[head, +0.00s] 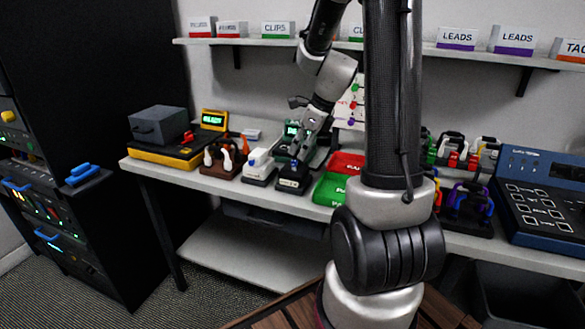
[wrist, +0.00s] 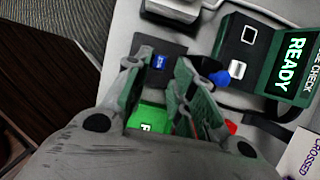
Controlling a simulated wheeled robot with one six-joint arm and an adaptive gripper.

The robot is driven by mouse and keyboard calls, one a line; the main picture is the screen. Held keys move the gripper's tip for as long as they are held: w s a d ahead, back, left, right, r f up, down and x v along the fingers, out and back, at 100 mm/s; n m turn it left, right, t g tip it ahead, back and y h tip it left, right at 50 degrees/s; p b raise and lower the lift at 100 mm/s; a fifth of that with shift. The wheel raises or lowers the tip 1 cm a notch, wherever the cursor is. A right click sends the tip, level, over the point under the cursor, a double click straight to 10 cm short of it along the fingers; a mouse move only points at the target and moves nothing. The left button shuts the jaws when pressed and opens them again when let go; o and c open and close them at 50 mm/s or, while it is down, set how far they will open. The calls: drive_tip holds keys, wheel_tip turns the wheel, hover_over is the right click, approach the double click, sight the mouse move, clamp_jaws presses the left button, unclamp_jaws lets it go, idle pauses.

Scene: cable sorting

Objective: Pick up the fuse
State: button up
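My gripper (wrist: 160,68) is open, with its two fingers well apart in the wrist view. Between the fingers I see a small blue lettered patch (wrist: 158,61) on a dark base and nothing clearly gripped. No fuse can be named with certainty. A small silver cylinder (wrist: 237,69) with a blue piece (wrist: 220,78) beside it lies just right of the right finger, apart from the gap. The checker (wrist: 291,62), with a green READY screen, is at the upper right. In the head view my gripper (head: 303,146) is low over the bench, above a black unit (head: 292,184).
A green lettered surface (wrist: 150,117) shows between the finger bases. Left of the gripper stand a white-topped unit (head: 259,170) and a brown holder (head: 219,164). Red (head: 345,163) and green (head: 330,189) trays are to the right. A shelf (head: 400,47) with labels runs above.

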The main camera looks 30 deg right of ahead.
sight(294, 161)
drive_tip(key=x, duration=0.4)
drive_tip(key=shift+w+f, duration=0.1)
drive_tip(key=shift+f, duration=0.2)
drive_tip(key=c, duration=0.5)
wheel_tip(294, 161, up, 13)
idle(0.5)
